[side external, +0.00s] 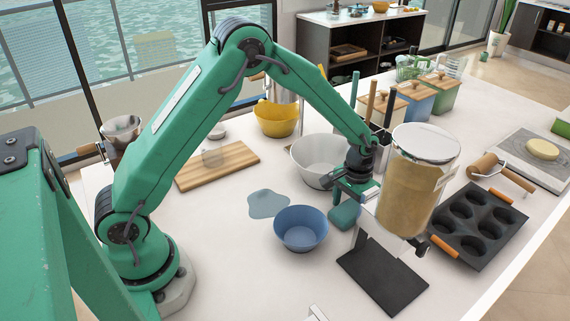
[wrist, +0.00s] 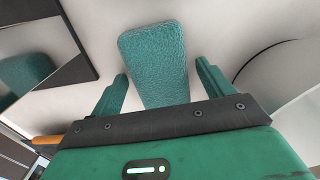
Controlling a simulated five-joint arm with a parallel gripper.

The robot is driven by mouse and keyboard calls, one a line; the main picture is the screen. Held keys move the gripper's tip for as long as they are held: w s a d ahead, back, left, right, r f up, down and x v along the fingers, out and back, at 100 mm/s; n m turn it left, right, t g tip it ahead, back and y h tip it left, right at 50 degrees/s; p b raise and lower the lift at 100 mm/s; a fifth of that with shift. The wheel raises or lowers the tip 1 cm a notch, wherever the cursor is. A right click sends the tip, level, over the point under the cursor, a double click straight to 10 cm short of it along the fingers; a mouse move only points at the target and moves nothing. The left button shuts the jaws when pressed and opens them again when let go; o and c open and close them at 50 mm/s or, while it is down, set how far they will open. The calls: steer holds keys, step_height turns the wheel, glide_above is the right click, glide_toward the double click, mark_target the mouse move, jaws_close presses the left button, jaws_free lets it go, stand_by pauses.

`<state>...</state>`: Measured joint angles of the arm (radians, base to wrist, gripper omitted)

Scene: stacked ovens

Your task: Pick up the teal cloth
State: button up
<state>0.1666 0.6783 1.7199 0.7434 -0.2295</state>
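The teal cloth (wrist: 155,62) is a thick, textured block in the wrist view, lying on the white counter. My gripper (wrist: 160,80) is open, with one green finger on each side of the cloth's near part. A gap shows between the cloth and each finger. In the side view, my gripper (side external: 350,192) points down at the counter, and the teal cloth (side external: 344,216) shows just below it, partly hidden by the gripper.
A blue bowl (side external: 301,229) stands close to the left of the cloth, and a white bowl (side external: 314,163) behind it. A tall dispenser (side external: 408,190) on a black base (side external: 383,278) stands close on the right. A muffin tin (side external: 473,222) lies farther right. A blue-grey puddle-like patch (side external: 268,203) lies left.

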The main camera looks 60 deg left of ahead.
mark_target(351, 208)
steer(key=c, duration=0.8)
steer(key=shift+r, duration=5)
